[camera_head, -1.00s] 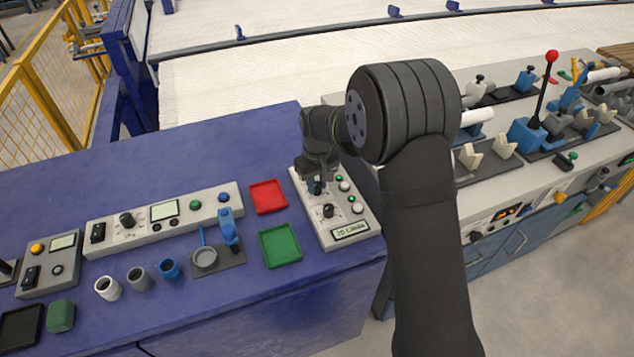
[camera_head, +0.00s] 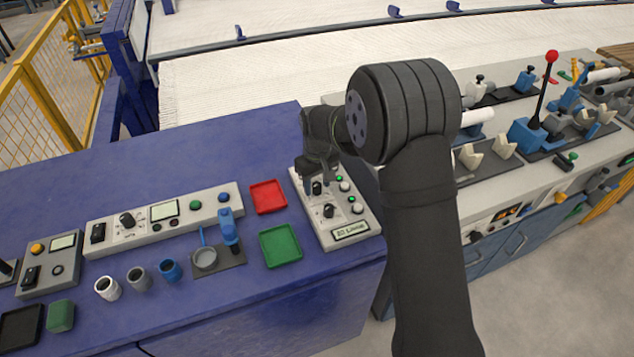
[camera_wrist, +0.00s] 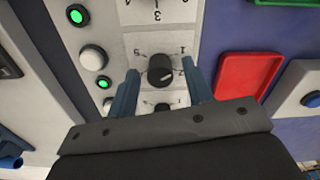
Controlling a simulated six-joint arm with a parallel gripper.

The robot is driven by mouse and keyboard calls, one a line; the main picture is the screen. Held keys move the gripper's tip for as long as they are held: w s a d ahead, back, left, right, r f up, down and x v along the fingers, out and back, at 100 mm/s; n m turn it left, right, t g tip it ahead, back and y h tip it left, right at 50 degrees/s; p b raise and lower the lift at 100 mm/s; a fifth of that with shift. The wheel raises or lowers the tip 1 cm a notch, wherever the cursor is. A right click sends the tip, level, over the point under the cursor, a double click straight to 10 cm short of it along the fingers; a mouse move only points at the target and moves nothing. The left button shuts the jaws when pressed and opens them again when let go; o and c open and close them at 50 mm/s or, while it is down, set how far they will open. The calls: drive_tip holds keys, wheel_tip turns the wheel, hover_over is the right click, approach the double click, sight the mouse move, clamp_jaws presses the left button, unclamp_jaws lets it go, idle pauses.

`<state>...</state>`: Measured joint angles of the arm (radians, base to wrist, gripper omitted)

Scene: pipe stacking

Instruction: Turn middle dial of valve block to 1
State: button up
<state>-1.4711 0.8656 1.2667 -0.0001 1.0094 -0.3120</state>
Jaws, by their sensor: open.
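The valve block (camera_head: 340,225) is a light grey panel with dials in a column, green lights, white buttons and a small display. The middle dial (camera_head: 317,187) is a black knob just below my gripper; it also shows in the wrist view (camera_wrist: 160,68), on a white numbered plate. My gripper (camera_head: 318,181) is over the panel. In the wrist view its two blue fingers (camera_wrist: 159,84) are apart, one on each side of the dial and not visibly touching it. Part of another black dial (camera_head: 328,211) shows close to my gripper's base in the wrist view (camera_wrist: 162,107).
A red tray (camera_head: 268,197) and a green tray (camera_head: 281,246) lie left of the valve block. A blue clamp (camera_head: 229,232) and several small cups stand further left. A grey bench with fixtures is to the right.

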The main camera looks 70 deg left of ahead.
sight(317, 184)
wheel_tip(317, 184, up, 17)
drive_tip(key=shift+r, duration=0.2)
drive_tip(key=shift+f, duration=0.15)
idle(0.3)
wheel_tip(317, 184, down, 17)
drive_tip(key=shift+f, duration=0.15)
idle(0.4)
drive_tip(key=shift+f, duration=0.1)
drive_tip(key=shift+m, duration=0.9)
drive_tip(key=m, duration=0.4)
drive_tip(key=shift+m, duration=0.3)
drive_tip(key=m, duration=0.5)
drive_tip(key=shift+r+m, duration=0.2)
drive_tip(key=shift+m, duration=0.2)
drive_tip(key=shift+r, duration=1.35)
